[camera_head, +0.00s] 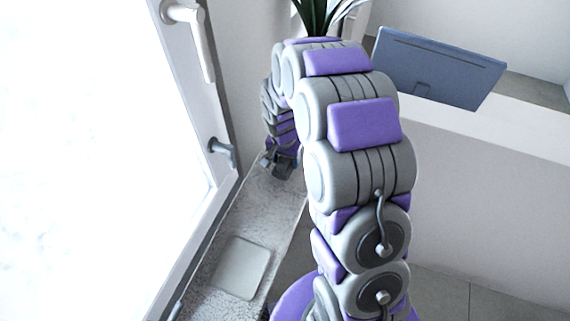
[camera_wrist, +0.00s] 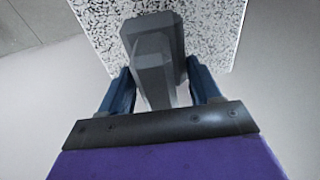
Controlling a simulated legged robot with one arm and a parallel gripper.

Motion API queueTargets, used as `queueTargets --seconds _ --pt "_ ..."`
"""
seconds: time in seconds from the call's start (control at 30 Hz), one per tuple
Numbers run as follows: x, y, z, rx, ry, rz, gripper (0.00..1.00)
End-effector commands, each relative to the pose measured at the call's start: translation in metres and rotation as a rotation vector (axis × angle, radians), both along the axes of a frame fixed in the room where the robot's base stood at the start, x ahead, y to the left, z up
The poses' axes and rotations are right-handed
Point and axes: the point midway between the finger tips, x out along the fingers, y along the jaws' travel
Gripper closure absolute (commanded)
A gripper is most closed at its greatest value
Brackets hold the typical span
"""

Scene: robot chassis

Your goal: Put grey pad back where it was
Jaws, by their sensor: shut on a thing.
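A flat light-grey square pad (camera_head: 242,267) with rounded corners lies on the speckled sill, near the bottom of the head view. My gripper (camera_head: 278,163) is farther along the same sill, up and right of this pad, and apart from it. In the wrist view my gripper (camera_wrist: 160,85) has its blue fingers on either side of a dark grey faceted block (camera_wrist: 155,45) and is shut on it. The block is over the speckled surface; I cannot tell whether it touches it. The fingers partly hide its lower end.
The speckled sill (camera_head: 215,300) runs along a bright window with a white frame and handle (camera_head: 200,40). A plant (camera_head: 318,15) stands behind my arm. A blue-grey screen (camera_head: 440,68) stands on a white ledge at right. The sill between pad and gripper looks clear.

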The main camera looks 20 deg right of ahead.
Motion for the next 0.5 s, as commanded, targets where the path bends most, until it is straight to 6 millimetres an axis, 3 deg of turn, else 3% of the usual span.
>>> queueTargets --seconds 0.07,0.3,0.5 --pt "0.005 0.000 0.000 0.000 0.000 -0.001 0.70" --pt "0.003 0.000 -0.035 0.000 0.008 -0.002 0.70" --pt "0.003 0.000 -0.036 0.000 0.004 -0.001 0.70"
